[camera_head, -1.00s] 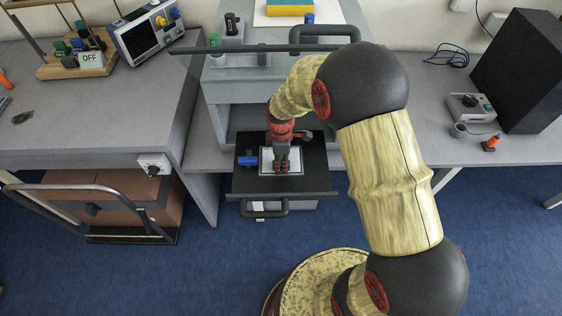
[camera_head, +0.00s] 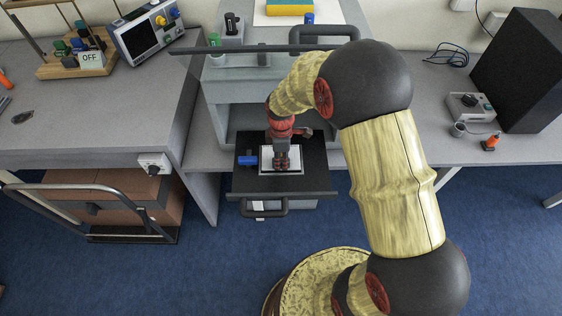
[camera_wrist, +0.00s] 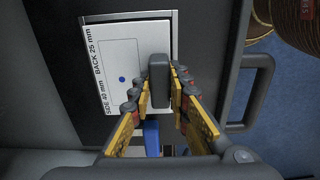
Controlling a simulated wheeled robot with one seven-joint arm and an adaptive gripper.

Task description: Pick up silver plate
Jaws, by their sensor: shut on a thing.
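The silver plate (camera_head: 293,168) lies in the black open drawer, below my gripper (camera_head: 281,161). In the wrist view the silver-edged plate (camera_wrist: 115,70) shows a white face with a blue dot and printed side and back measurements. My gripper (camera_wrist: 158,95) is shut on a dark grey upright block (camera_wrist: 158,70) that stands out over the plate's edge. I cannot tell whether the block is fixed to the plate. The fingers and block hide part of the plate.
A blue block (camera_head: 247,160) lies in the drawer (camera_head: 245,183), left of the plate, and shows in the wrist view (camera_wrist: 151,138). The drawer's dark handle (camera_head: 263,210) sticks out at the front. A shelf unit (camera_head: 233,85) stands behind, with a dark bar above.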

